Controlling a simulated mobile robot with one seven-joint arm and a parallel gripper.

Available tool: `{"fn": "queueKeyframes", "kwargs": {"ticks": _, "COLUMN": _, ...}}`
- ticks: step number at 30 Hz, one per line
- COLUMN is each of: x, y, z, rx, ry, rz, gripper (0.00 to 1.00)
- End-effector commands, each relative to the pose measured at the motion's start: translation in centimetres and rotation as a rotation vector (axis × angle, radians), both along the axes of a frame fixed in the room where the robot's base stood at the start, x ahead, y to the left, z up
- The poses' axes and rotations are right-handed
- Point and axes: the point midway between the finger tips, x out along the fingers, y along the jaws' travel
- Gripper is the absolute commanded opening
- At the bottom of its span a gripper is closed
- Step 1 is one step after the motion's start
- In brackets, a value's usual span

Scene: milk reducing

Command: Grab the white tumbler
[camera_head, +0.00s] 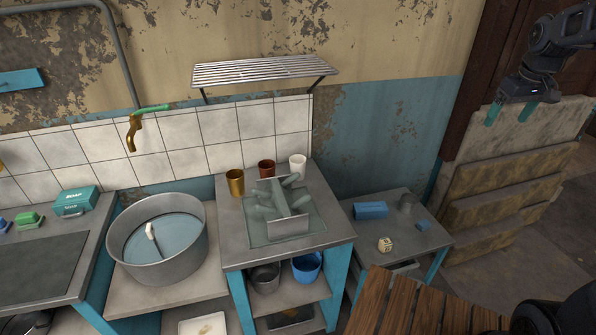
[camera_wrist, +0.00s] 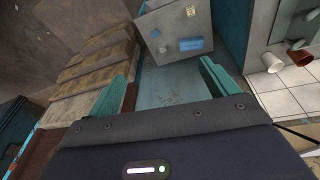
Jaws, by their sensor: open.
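The white tumbler (camera_head: 298,167) stands upright at the back right of the metal counter, beside a brown tumbler (camera_head: 267,171) and a gold tumbler (camera_head: 236,182). In the wrist view the white tumbler (camera_wrist: 273,63) shows at the right edge area, next to the brown one (camera_wrist: 299,57). My gripper (camera_head: 520,115) is at the upper right of the head view, far to the right of the tumblers and above the low side table. Its teal fingers are apart, with nothing between them; they also show in the wrist view (camera_wrist: 168,90).
A low table (camera_head: 400,240) with blue blocks stands right. A slatted wooden surface (camera_head: 415,305) is in front.

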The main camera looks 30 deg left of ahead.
Motion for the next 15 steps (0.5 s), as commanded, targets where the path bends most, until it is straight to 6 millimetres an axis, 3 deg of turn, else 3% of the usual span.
{"fn": "queueKeyframes", "kwargs": {"ticks": 6, "x": 4.7, "y": 6.3, "z": -1.9, "rx": -0.036, "ry": 0.037, "rz": 0.168, "gripper": 0.86}}
{"fn": "queueKeyframes", "kwargs": {"ticks": 15, "x": 9.6, "y": 15.9, "z": -5.9, "rx": -0.083, "ry": 0.081, "rz": 0.394, "gripper": 0.86}}
